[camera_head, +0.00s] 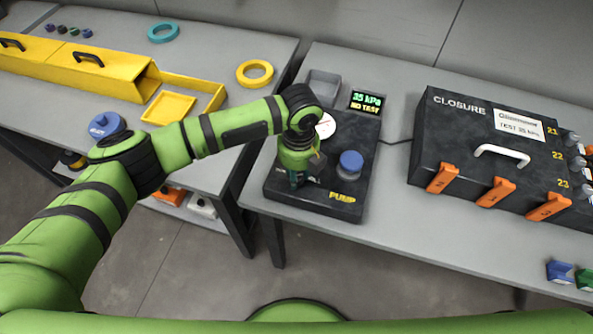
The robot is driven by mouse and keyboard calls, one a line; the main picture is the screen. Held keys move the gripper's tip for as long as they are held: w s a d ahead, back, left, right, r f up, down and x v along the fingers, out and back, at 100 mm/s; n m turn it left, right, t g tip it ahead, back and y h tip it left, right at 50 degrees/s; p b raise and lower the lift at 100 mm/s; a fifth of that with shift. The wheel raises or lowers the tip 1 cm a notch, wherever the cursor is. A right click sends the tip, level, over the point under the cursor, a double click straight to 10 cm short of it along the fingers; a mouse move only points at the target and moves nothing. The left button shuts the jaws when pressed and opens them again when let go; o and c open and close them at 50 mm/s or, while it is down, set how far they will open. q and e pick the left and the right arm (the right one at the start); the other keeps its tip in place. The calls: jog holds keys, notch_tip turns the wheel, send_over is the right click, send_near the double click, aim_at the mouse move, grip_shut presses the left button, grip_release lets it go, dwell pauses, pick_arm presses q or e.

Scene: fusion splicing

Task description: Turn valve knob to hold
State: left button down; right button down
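The black pump unit (325,203), marked PUMP, sits on the right-hand grey table. A round blue knob (351,162) stands on its right part. A white dial gauge (325,126) shows partly behind my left arm. A small display (366,102) reads 35 kPa and NO TEST. My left gripper (297,182) points down over the left part of the pump, to the left of the blue knob. Its fingers are small and dark, and I cannot tell whether they are open or shut. Whatever lies directly under them is hidden, possibly a valve knob. My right gripper is not in view.
A black closure case (470,150) with orange latches (443,178) and a white handle stands to the right. A grey open bin (322,86) is behind the pump. Yellow boxes (85,65) and a yellow ring (255,73) lie on the left table. A gap separates the tables.

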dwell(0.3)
pick_arm(q)
jog(key=shift+r+n+p, duration=0.1)
jog(key=shift+n+p, duration=0.65)
jog(key=shift+n, duration=0.05)
jog(key=n+p, duration=0.2)
jog(key=n, duration=0.1)
jog(key=shift+p, duration=0.4)
jog(key=n+p, duration=0.3)
jog(key=n, duration=0.1)
jog(key=shift+n, duration=0.3)
jog(key=shift+a+n+p, duration=0.1)
jog(key=shift+n+p, duration=0.55)
jog(key=shift+n, duration=0.55)
